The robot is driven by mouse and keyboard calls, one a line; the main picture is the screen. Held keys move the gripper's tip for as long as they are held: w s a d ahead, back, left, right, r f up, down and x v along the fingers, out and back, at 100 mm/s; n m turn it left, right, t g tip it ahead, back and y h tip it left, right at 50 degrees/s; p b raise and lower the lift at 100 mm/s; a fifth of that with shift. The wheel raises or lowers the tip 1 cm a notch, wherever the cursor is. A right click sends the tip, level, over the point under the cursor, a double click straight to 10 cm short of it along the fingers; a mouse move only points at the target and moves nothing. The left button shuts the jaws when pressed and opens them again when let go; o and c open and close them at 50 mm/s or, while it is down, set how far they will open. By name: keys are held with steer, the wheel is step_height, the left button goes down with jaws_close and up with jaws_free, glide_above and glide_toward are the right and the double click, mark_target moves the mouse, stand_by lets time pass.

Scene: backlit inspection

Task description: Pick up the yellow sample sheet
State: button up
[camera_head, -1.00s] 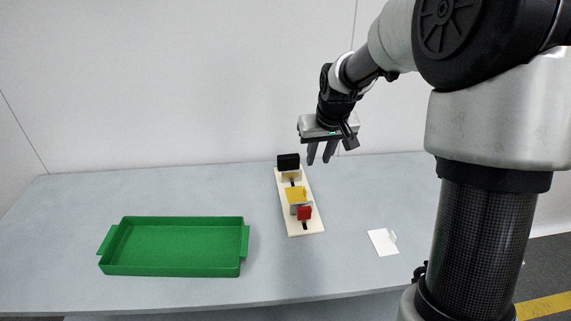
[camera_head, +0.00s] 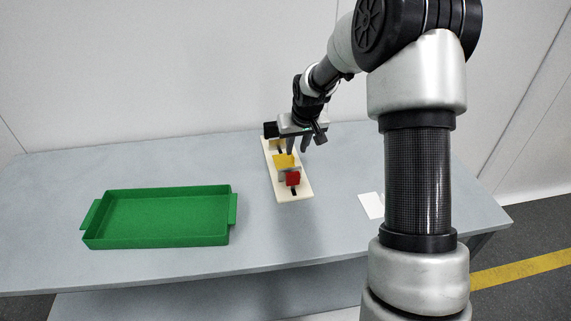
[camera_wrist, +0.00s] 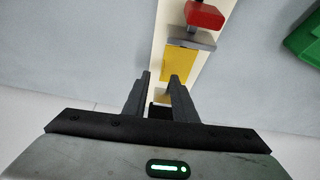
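The yellow sample sheet (camera_head: 284,160) stands on a narrow cream base (camera_head: 295,196), between a red block and a black block. It also shows in the wrist view (camera_wrist: 180,64), just beyond the fingertips. My gripper (camera_head: 298,149) is open, with its fingers pointing down above the base near the sheet. In the wrist view my gripper's two fingers (camera_wrist: 160,77) are apart, and I see no sheet held between them. Whether a fingertip touches the sheet, I cannot tell.
A red block (camera_head: 292,178) and a grey plate (camera_wrist: 192,40) are on the near side of the sheet. A black block (camera_head: 270,130) is at the base's far end. A green tray (camera_head: 160,243) is at left, a white card (camera_head: 370,206) at right. Table between is clear.

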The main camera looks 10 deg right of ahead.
mark_target(293, 157)
steer(key=x, duration=0.4)
steer(key=shift+a+b, duration=0.2)
steer(key=shift+b, duration=0.15)
steer(key=shift+r, duration=0.1)
jaws_close()
step_height(293, 157, up, 10)
steer(key=p, duration=0.2)
